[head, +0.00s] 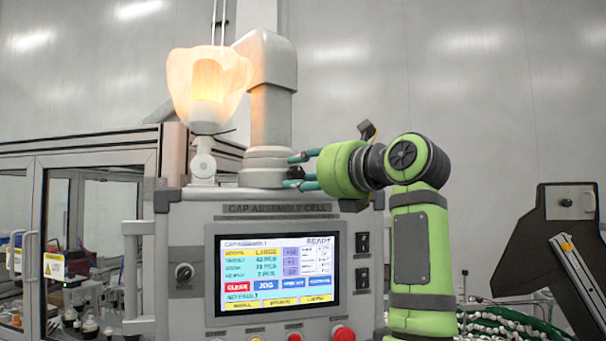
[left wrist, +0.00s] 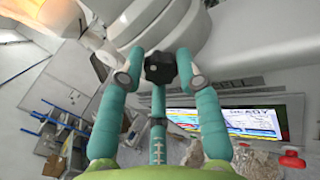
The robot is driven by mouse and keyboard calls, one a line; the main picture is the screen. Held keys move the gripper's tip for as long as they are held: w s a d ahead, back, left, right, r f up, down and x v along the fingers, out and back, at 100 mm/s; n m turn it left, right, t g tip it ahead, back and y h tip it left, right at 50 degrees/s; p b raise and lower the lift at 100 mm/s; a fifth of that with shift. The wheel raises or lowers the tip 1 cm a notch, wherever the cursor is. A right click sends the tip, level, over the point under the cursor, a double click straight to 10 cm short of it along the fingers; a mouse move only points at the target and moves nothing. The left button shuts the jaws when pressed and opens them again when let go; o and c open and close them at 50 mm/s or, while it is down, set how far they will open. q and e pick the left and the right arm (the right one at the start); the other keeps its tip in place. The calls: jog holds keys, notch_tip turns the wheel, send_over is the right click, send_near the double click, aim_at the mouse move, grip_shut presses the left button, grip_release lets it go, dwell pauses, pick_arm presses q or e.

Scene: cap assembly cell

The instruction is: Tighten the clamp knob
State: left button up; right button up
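The clamp knob (left wrist: 160,68) is black and lobed, and shows in the left wrist view in front of the pale grey column. The column (head: 270,118) stands on top of the cell in the head view. My left gripper (head: 294,171) reaches to the column's base from the right, with its teal fingers spread. In the left wrist view the fingers of this gripper (left wrist: 159,62) stand around the knob, with a gap between the left fingertip and the knob. I cannot tell whether the others touch it. My right gripper is not in view.
A lit translucent hopper (head: 208,84) is left of the column. The control panel screen (head: 279,274) reads READY, just below my gripper. A red button (head: 343,333) sits under it. A glazed enclosure (head: 95,225) is at left, and a dark angled structure (head: 562,235) at right.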

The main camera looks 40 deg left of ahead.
pick_arm(q)
jog(key=shift+o, duration=0.8)
jog(key=shift+a, duration=0.15)
jog(key=s+d, duration=0.1)
jog(key=d, duration=1.1)
jog(key=shift+s, duration=0.15)
jog(key=shift+f, duration=0.1)
